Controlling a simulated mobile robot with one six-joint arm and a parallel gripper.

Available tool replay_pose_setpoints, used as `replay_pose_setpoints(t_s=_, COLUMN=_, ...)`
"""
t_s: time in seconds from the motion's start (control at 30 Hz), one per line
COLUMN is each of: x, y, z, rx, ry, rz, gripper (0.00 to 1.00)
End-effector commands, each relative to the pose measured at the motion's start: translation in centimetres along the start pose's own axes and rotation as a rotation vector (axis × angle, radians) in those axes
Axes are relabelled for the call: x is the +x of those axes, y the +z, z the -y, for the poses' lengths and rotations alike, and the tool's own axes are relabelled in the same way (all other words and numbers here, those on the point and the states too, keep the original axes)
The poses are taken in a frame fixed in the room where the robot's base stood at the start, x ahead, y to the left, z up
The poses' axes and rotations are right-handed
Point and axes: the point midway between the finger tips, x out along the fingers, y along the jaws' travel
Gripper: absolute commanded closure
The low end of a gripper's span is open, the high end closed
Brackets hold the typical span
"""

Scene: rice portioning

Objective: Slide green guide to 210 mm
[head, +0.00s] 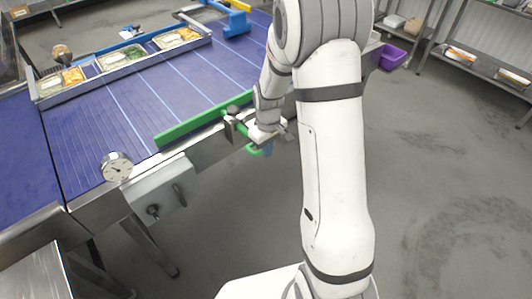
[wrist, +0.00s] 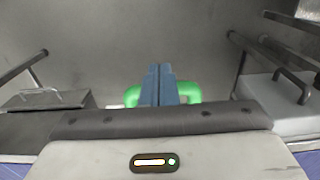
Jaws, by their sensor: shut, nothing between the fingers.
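The green guide (head: 203,119) is a long bar lying over the near side of the blue conveyor belt. Its green handle (head: 254,151) sticks out past the belt's near edge and also shows in the wrist view (wrist: 193,93). My gripper (head: 277,134) is at the near edge of the conveyor, close by the handle. In the wrist view its blue-grey fingers (wrist: 159,84) are shut together with nothing between them. They stand in front of the green handle and hide its middle. I cannot tell whether they touch it. No millimetre scale is readable.
The blue belt (head: 105,105) has pale lines across it. A metal tray (head: 38,101) with several food portions lies along its far side. A round dial (head: 117,167) and a control box (head: 160,190) sit on the near edge. A purple bin (head: 393,57) stands at back right.

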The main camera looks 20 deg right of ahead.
Motion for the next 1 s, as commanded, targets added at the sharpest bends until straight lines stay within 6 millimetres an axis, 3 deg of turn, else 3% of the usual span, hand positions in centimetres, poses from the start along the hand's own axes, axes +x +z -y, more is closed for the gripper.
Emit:
replay_pose_setpoints(t_s=0.47, x=0.0, y=-0.1, z=0.0, rx=0.000, ry=0.000, rz=-0.001, gripper=1.00)
replay_pose_setpoints(t_s=1.0, x=-0.2, y=2.8, z=0.0, rx=0.000, ry=0.000, rz=-0.001, gripper=1.00)
